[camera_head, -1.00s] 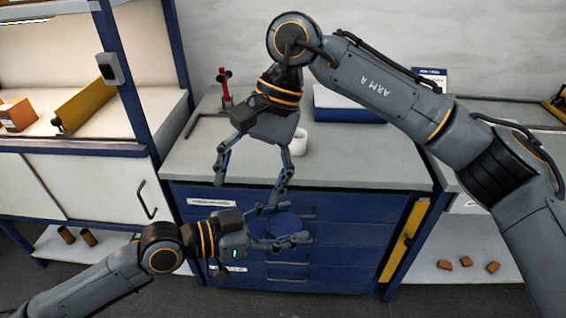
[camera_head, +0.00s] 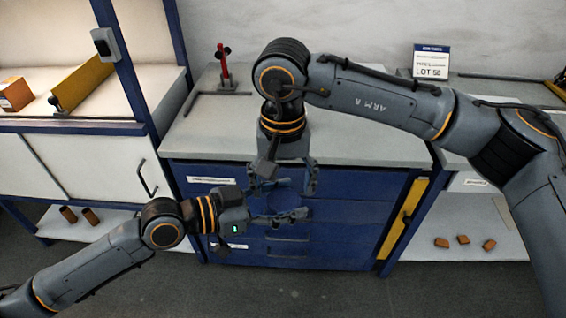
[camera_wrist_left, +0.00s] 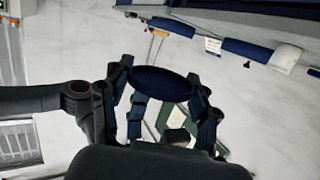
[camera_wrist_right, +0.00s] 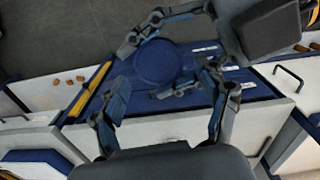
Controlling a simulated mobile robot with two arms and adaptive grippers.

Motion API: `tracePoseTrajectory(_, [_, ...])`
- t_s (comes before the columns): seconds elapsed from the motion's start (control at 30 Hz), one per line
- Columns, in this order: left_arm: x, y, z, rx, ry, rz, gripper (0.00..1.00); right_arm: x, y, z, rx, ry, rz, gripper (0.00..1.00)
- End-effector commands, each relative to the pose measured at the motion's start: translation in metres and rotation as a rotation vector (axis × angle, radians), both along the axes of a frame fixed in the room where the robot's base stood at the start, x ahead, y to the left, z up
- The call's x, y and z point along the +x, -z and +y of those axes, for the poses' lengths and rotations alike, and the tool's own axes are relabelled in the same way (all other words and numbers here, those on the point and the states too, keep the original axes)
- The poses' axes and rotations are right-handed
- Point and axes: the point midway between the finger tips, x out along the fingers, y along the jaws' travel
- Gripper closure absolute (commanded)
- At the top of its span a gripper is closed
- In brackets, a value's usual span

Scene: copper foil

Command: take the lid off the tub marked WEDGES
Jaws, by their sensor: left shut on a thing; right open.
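A round dark blue lid or tub top (camera_head: 286,203) sits in front of the blue drawers. It shows as a disc in the right wrist view (camera_wrist_right: 158,62) and edge-on in the left wrist view (camera_wrist_left: 162,83). My left gripper (camera_head: 278,210), coming in from the left, is shut on this blue-topped tub and holds it in the air. My right gripper (camera_head: 285,184) is open and points down just above the disc, a finger to either side. I cannot tell whether it touches. No WEDGES marking is readable, and the tub's body is mostly hidden.
The grey counter (camera_head: 370,145) over the blue drawer unit (camera_head: 345,215) lies behind my grippers. A red upright tool (camera_head: 223,68) stands on it. A LOT 58 sign (camera_head: 429,64) stands at the back right. Orange blocks (camera_head: 463,240) lie on the low right shelf.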

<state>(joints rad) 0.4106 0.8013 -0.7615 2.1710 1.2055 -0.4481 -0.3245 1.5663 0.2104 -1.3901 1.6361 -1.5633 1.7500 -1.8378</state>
Motion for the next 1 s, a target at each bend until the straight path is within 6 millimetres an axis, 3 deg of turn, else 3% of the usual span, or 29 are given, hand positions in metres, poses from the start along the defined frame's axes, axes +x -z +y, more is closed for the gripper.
tracePoseTrajectory(0.2, [0.000,0.000,0.000,0.000,0.000,0.000,0.77,0.000,0.017,0.000,0.000,0.001,0.001,0.25])
tracePoseTrajectory(0.5, [0.000,0.000,0.000,0.000,0.000,0.000,0.77,0.000,0.019,0.000,0.000,0.001,0.000,0.25])
tracePoseTrajectory(0.7, [0.000,0.000,0.000,-0.001,0.000,0.000,0.77,0.000,0.018,0.000,0.001,0.001,0.000,0.66])
tracePoseTrajectory(0.8, [0.000,0.000,0.000,-0.002,0.000,-0.001,0.77,0.000,0.018,0.000,0.001,0.001,0.000,0.67])
tracePoseTrajectory(0.83, [0.000,-0.001,0.000,-0.002,0.001,-0.001,0.35,0.000,0.018,0.001,0.002,0.000,0.000,0.67])
tracePoseTrajectory(0.93, [0.000,-0.001,0.000,-0.002,0.001,-0.001,0.15,0.000,0.018,0.001,0.002,0.000,0.000,0.67])
tracePoseTrajectory(1.0, [0.000,0.000,0.000,-0.001,0.000,0.000,0.13,0.000,0.018,0.000,0.001,0.000,0.000,0.67])
